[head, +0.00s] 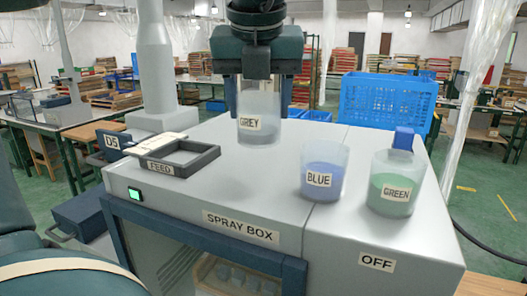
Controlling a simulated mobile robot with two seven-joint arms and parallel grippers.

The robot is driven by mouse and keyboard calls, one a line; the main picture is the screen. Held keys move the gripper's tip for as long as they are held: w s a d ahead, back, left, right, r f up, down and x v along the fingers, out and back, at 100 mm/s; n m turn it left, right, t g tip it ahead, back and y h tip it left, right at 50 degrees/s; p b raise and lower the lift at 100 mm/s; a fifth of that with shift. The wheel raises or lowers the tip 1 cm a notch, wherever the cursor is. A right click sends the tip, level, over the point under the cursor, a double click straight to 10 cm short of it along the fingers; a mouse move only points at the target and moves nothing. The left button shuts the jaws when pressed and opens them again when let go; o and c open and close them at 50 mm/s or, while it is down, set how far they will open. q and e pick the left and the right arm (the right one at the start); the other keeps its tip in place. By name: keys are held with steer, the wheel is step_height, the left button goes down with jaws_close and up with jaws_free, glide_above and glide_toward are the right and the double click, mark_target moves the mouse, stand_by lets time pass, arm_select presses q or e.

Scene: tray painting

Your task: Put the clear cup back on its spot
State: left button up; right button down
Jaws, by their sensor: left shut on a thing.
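A clear cup (259,100) with a GREY label and a little grey in its lower part is at the top middle of the head view. My left gripper (260,82) comes down from above and is shut on its upper part, a finger on each side. The cup is upright over the back of the spray box top (265,180); I cannot tell whether its base touches. A cup labelled BLUE (324,165) with blue paint and a cup labelled GREEN (390,190) with green paint stand to the right. My right gripper is not in view.
A black FEED frame (190,162) with a pale panel (155,144) lies at the box's left. A blue block (403,138) shows behind the GREEN cup. A blue crate (385,102) stands behind the box. The box top's middle front is bare.

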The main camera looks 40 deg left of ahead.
mark_target(259, 141)
arm_select(q)
step_height(259, 141, down, 2)
steer(key=shift+a+f, duration=0.1)
step_height(259, 141, down, 4)
steer(key=shift+r+p, duration=0.1)
steer(key=shift+p, duration=0.3)
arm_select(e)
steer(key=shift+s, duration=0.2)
arm_select(q)
steer(key=shift+f+b, duration=0.25)
steer(key=shift+b, duration=0.05)
steer(key=o, duration=1.1)
steer(key=shift+o, duration=0.2)
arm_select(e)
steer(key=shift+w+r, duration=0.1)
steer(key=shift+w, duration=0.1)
arm_select(q)
steer(key=shift+r, duration=0.15)
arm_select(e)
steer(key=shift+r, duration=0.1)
